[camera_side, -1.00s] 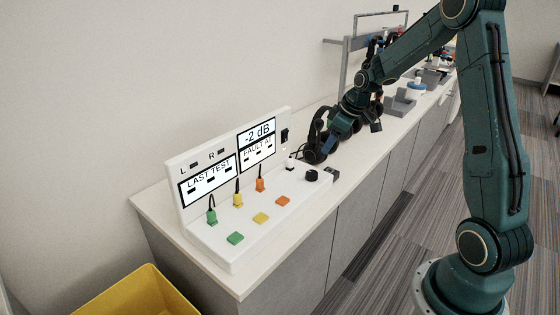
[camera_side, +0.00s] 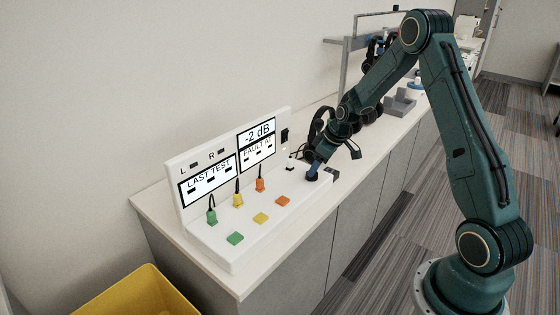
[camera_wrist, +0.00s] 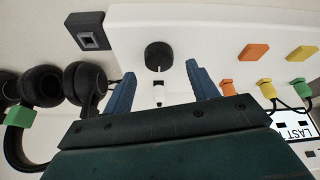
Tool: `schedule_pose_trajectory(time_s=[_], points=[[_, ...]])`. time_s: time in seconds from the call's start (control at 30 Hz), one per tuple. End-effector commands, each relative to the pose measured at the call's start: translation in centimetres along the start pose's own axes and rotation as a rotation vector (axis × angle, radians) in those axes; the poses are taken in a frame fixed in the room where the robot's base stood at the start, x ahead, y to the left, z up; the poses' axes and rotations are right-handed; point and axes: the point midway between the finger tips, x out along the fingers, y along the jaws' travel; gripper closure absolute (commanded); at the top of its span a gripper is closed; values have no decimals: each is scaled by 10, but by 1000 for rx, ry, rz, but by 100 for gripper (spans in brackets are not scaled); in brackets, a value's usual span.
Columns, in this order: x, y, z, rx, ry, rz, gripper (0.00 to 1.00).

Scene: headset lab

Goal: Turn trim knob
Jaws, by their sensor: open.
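The trim knob (camera_wrist: 159,56) is a round black knob with a white pointer line on the white test panel (camera_wrist: 205,32). In the wrist view it lies just beyond and between the two blue fingers of my gripper (camera_wrist: 161,80), which are apart with nothing between them. In the side view my gripper (camera_side: 312,172) is at the right end of the panel (camera_side: 250,225), over the knob's place, and mostly hides the knob. I cannot tell whether the fingers touch it. The panel display (camera_side: 257,134) reads -2 dB.
Green (camera_side: 235,238), yellow (camera_side: 260,217) and orange (camera_side: 283,201) buttons and matching plugs with cables line the panel. Black headphones (camera_wrist: 45,87) and a dark square block (camera_wrist: 91,31) are beside it. A yellow bin (camera_side: 137,295) stands at the lower left.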

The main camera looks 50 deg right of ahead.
Motion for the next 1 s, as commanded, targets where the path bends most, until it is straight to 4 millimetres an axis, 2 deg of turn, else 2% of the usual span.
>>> schedule_pose_trajectory(time_s=[0.1,0.3,0.73,0.93,0.97,1.0], points=[[14,0,0,0,-1,-1,42],[29,0,0,0,0,0,42],[34,0,0,0,0,0,42],[34,0,0,0,0,0,81],[34,0,0,0,0,0,86],[34,0,0,0,0,0,86]])
